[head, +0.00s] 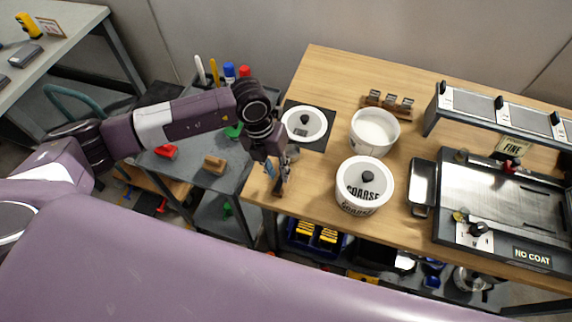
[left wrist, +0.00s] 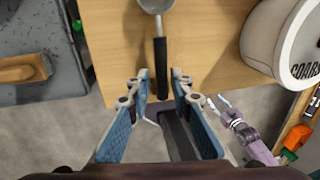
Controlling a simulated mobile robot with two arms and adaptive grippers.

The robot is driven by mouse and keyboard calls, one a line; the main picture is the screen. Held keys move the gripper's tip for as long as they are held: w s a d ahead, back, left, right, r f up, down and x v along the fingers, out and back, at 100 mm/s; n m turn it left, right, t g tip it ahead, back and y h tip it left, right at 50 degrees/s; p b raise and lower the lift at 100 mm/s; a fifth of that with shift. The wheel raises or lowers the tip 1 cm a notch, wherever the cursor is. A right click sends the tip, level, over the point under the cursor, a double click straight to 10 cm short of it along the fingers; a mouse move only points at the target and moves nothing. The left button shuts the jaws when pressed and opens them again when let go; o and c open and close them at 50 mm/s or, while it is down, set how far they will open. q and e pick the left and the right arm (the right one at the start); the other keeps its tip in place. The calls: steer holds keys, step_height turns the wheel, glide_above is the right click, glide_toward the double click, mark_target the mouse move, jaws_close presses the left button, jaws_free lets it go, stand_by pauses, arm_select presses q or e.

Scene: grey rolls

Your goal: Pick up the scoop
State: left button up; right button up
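The scoop (left wrist: 160,55) lies on the wooden table, with a grey metal bowl at the top edge of the left wrist view and a black handle pointing toward my gripper. In the head view its bowl (head: 292,152) shows partly behind my arm. My left gripper (head: 279,186) points down near the table's left front corner. In the left wrist view the left gripper (left wrist: 160,82) is open, its blue-padded fingers on either side of the handle's end line, not closed on it. What seems to be my right gripper (left wrist: 222,104) shows small, its opening unclear.
A round white scale (head: 304,125) sits behind the scoop. A wooden block (head: 214,165) lies on the grey cart at left.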

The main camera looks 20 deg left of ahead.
mark_target(280, 178)
arm_select(q)
steer(key=shift+d+f+p, duration=0.25)
steer(key=shift+f, duration=0.7)
steer(key=shift+d+f+p, duration=0.2)
steer(key=shift+d+f, duration=0.05)
steer(key=shift+f, duration=0.65)
jaws_close()
steer(key=shift+r, duration=0.1)
steer(key=shift+r, duration=0.5)
step_height(280, 178, up, 19)
steer(key=b, duration=0.4)
